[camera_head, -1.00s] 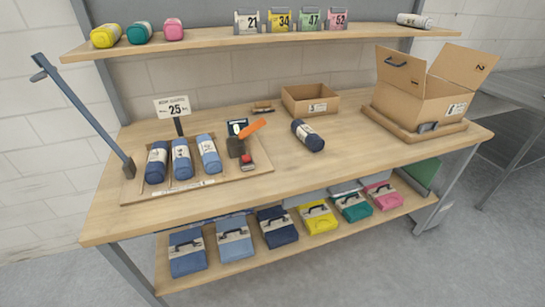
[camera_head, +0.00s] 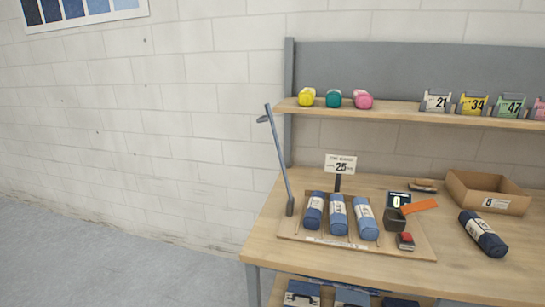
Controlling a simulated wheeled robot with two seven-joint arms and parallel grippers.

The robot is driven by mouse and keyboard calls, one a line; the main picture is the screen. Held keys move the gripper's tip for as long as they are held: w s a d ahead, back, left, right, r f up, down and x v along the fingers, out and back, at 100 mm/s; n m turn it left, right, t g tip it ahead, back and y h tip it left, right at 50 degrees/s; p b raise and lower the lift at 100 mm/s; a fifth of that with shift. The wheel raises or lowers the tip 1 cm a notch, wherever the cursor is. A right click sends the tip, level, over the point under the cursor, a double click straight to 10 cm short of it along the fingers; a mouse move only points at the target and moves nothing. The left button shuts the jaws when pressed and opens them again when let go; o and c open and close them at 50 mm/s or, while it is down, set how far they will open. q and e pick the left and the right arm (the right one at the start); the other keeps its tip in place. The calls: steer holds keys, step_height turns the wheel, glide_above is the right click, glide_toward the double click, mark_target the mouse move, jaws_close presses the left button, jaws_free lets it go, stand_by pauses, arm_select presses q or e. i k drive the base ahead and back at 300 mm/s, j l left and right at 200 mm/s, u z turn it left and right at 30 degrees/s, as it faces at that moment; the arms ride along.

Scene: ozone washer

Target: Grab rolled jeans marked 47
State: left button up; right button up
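Three rolled jeans lie side by side on a board on the bench: a dark blue roll (camera_head: 314,210), a mid-blue roll (camera_head: 336,215) and a lighter blue roll (camera_head: 364,218). Another dark navy roll (camera_head: 483,234) lies apart on the bench at the right. Each has a pale label band; the print is too small to read, so I cannot tell which is marked 47. A green tag holder (camera_head: 511,107) on the upper shelf reads 47. Neither of my grippers is in view.
The wooden bench (camera_head: 420,275) fills the right side. A sign reading 25 (camera_head: 340,167), a small scale-like device (camera_head: 397,199) and a red-topped block (camera_head: 405,241) stand near the rolls. An open box (camera_head: 490,204) is behind the navy roll. Floor at left (camera_head: 130,270) is clear.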

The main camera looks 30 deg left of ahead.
mark_target(366, 220)
steer(key=k+j, duration=0.15)
steer(key=j, duration=0.25)
steer(key=k+j, duration=0.15)
steer(key=j, duration=0.2)
steer(key=k+j, duration=0.15)
steer(key=j, duration=0.25)
steer(key=k+j+u, duration=0.1)
steer(key=j, duration=0.25)
steer(key=k+j, duration=0.2)
steer(key=j, duration=0.2)
steer(key=i+l, duration=0.85)
steer(key=l, duration=0.2)
